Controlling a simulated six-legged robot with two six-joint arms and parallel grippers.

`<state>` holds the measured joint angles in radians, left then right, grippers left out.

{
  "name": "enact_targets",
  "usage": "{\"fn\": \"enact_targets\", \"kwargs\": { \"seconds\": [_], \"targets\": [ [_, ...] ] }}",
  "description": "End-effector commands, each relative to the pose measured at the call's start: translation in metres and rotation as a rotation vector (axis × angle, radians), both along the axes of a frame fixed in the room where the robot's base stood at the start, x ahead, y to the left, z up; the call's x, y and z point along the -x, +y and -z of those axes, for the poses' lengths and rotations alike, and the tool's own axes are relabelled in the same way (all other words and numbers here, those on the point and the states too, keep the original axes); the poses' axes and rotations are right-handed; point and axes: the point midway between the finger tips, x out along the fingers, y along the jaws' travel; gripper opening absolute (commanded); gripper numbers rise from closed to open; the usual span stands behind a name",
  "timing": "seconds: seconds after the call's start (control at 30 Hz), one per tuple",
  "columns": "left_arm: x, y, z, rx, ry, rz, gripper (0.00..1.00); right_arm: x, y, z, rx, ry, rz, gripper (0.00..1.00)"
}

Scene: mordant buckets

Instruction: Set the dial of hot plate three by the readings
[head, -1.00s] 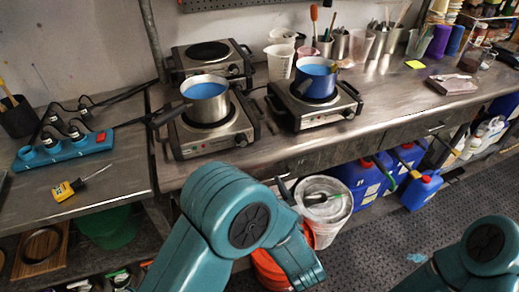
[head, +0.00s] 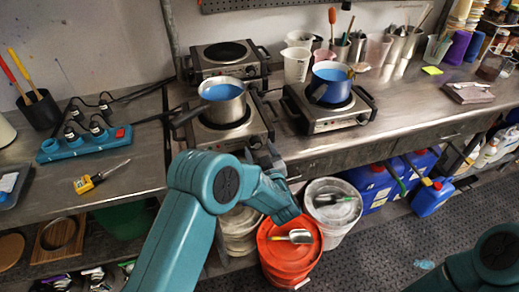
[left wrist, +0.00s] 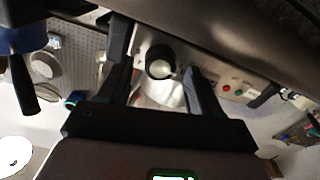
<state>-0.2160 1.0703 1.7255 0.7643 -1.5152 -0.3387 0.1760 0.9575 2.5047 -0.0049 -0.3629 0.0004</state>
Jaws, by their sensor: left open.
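Three hot plates stand on the steel bench in the head view: one at the back left (head: 228,73) with a bare burner, one at the front left (head: 254,132) with a steel pot of blue liquid (head: 222,92), and one at the right (head: 335,122) with a blue pot (head: 330,86). No numbers are readable. My left gripper (head: 266,152) is at the bench edge by the front left plate. In the left wrist view a dark round dial (left wrist: 160,68) on a metal panel shows between the open fingers of my left gripper (left wrist: 157,48); contact cannot be told. My right gripper is out of view.
A blue power strip (head: 88,145) and a yellow-handled probe (head: 84,184) lie on the left bench. An orange bucket (head: 292,258) and a white bucket (head: 334,222) stand below. The dark floor at the right is open.

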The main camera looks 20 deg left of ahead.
Motion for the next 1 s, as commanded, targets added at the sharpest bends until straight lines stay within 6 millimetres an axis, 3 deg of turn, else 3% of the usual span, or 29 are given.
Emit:
{"fn": "enact_targets", "kwargs": {
  "seconds": [0.2, 0.4, 0.73, 1.0],
  "targets": [
    [-0.0003, 0.0004, 0.0002, 0.000, 0.000, 0.000, 0.64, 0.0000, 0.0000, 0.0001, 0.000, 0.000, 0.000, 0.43],
    [-0.0002, 0.0004, 0.0000, 0.000, 0.000, 0.000, 0.08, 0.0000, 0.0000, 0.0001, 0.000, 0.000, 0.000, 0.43],
    [-0.0001, 0.0003, 0.0005, -0.031, 0.021, -0.001, 0.08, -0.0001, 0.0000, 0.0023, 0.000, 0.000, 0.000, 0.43],
    [-0.0002, -0.0001, 0.0009, -0.168, 0.112, -0.001, 0.08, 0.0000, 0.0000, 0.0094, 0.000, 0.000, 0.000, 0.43]
  ]
}}
